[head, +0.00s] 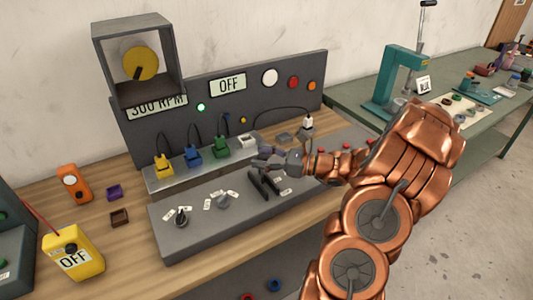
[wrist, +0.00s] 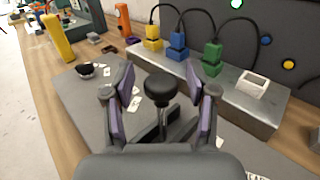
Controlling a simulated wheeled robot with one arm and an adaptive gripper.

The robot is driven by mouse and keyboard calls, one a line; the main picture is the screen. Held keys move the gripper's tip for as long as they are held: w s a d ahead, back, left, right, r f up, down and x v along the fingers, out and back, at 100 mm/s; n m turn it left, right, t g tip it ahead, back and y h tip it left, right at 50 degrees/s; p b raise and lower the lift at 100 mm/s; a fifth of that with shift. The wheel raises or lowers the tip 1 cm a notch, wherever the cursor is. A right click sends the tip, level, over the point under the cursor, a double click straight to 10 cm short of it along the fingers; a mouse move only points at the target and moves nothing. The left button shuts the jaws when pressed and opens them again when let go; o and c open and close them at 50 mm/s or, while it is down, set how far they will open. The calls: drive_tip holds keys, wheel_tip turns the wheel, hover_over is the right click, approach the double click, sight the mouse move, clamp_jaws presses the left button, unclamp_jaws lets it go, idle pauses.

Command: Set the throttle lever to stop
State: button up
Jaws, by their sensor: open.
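The throttle lever appears in the wrist view as a black ball knob (wrist: 159,90) on a stem rising from a dark slotted base on the grey panel. In the head view its black base (head: 264,184) shows just below my gripper, and the knob is mostly hidden by the fingers. My gripper (head: 266,157) is open, its two purple-padded fingers standing on either side of the knob. A gap shows on both sides of the knob in the wrist view. White labels (head: 282,191) lie beside the lever; their words are too small to read.
A ledge behind carries yellow (head: 162,165), blue (head: 193,156) and green (head: 222,147) plugs with cables, and a white socket (head: 247,142). A rotary knob (head: 181,217) sits left on the panel. A yellow box (head: 73,252) stands front left.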

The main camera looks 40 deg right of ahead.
drive_tip(key=shift+c, duration=0.2)
clamp_jaws()
idle(0.3)
